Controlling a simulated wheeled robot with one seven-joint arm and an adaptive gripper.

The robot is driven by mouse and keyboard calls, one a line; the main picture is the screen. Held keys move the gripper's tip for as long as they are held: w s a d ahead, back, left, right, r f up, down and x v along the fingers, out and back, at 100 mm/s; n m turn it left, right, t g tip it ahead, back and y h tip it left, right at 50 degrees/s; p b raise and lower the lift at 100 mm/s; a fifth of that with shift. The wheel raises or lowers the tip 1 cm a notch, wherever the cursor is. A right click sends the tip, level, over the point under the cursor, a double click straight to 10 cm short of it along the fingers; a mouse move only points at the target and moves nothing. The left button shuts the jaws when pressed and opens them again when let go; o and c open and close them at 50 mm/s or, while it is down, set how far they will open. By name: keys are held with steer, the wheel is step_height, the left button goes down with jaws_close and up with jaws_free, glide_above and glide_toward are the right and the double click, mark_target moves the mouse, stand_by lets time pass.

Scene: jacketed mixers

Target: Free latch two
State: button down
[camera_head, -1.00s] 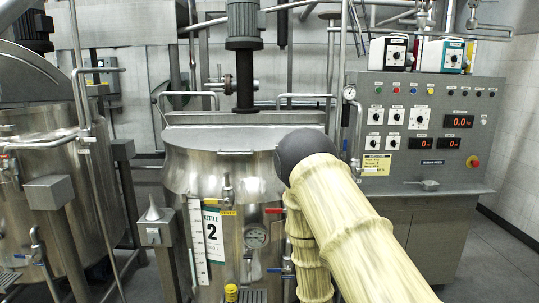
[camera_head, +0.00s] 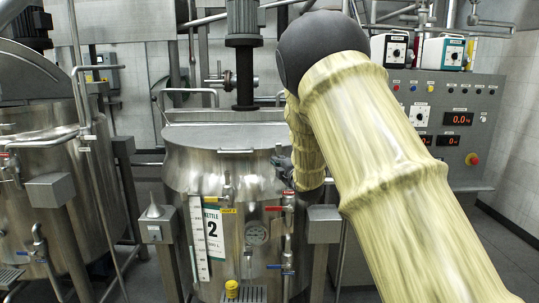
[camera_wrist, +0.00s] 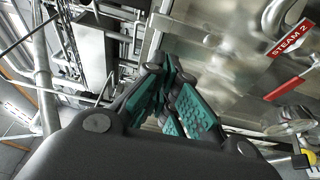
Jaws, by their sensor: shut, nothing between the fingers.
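Kettle two, a steel jacketed vessel (camera_head: 185,170) with a "KETTLE 2" sign (camera_head: 213,232), stands mid-picture in the head view with its lid (camera_head: 200,138) down. I cannot make out a latch clearly on it. My gripper (camera_head: 284,166) is at the kettle's right upper side, partly hidden by my arm. In the wrist view my gripper (camera_wrist: 168,78) shows teal-padded fingers closed together and empty, in front of bare steel. A red "STEAM 2" tag (camera_wrist: 297,42) and a red lever (camera_wrist: 291,88) are to their right. I cannot tell whether the fingers touch the kettle.
A red-handled valve (camera_head: 278,208) and a dial gauge (camera_head: 256,233) are on the kettle's front. A post with a grey box (camera_head: 324,224) stands at its right. Another kettle (camera_head: 40,150) is at left. A control panel (camera_head: 460,120) is at right.

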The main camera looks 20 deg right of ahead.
steer(key=shift+w, duration=0.1)
steer(key=w+p, duration=0.1)
steer(key=w, duration=0.2)
steer(key=w+p, duration=0.2)
steer(key=w, duration=0.1)
steer(key=w+p, duration=0.1)
steer(key=w, duration=0.2)
steer(key=shift+w+a+p, duration=0.25)
steer(key=shift+w+p, duration=0.05)
steer(key=shift+w, duration=0.05)
steer(key=shift+f+b, duration=0.15)
steer(key=shift+b, duration=0.2)
